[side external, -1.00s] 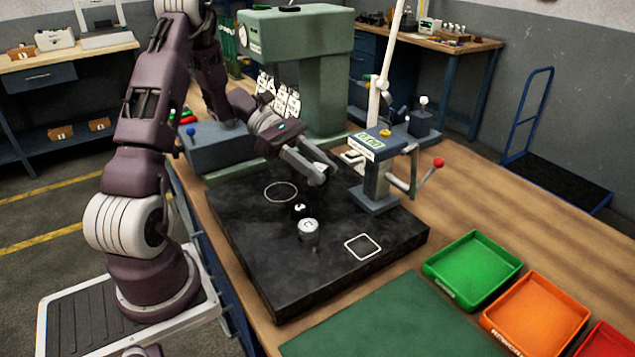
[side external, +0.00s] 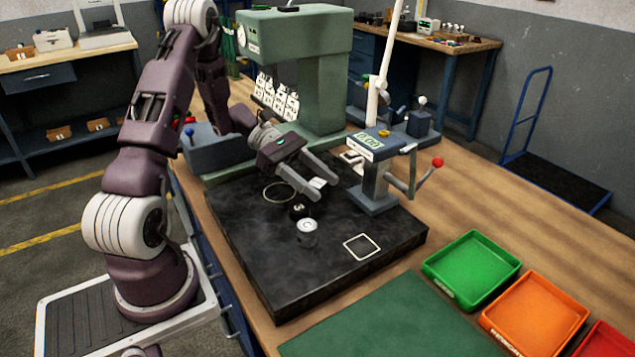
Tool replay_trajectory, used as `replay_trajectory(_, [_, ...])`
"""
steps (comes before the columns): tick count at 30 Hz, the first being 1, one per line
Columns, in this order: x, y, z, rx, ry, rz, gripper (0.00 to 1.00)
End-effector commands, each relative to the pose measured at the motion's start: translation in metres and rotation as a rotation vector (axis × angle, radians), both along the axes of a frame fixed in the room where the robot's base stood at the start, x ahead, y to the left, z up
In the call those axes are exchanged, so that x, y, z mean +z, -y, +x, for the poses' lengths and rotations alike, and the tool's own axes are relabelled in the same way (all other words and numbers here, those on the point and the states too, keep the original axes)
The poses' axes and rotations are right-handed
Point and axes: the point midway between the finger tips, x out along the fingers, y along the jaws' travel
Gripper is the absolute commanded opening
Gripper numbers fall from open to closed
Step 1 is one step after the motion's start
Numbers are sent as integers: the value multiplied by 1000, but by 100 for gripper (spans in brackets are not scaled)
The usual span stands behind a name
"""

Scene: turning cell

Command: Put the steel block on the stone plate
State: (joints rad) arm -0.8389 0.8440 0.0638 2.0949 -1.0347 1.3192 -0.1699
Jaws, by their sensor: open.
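The stone plate (side external: 335,285) is a thick black slab on the wooden bench. My gripper (side external: 327,190) is over its back part, tilted down to the right, with its two fingers spread apart. A small pale block (side external: 318,183), which looks like the steel block, shows between the fingertips. It seems to be at the plate's surface, but the fingers partly hide it, and I cannot tell whether it touches either finger.
A silver cylinder (side external: 307,231) and a black knob-like piece (side external: 298,210) stand on the plate near a white square outline (side external: 362,247) and circle (side external: 279,192). A blue stand with a lever (side external: 375,185) is close right of my gripper. Green (side external: 472,268) and orange (side external: 536,312) trays lie right.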

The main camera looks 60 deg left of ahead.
Motion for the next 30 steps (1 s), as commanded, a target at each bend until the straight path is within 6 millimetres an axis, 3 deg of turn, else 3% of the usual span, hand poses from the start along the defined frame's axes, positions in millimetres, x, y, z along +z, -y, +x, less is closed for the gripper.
replay_trajectory(12, [37, -84, -34, 2, 1, 3, 51])
replay_trajectory(16, [44, -99, -41, 1, 1, 2, 51])
replay_trajectory(18, [50, -96, -41, -22, 5, 20, 51])
replay_trajectory(20, [62, -81, -40, -86, 20, 78, 51])
replay_trajectory(23, [93, -26, -45, -300, 85, 275, 51])
replay_trajectory(27, [128, 57, -84, -692, 266, 649, 51])
replay_trajectory(30, [142, 98, -126, -975, 467, 940, 51])
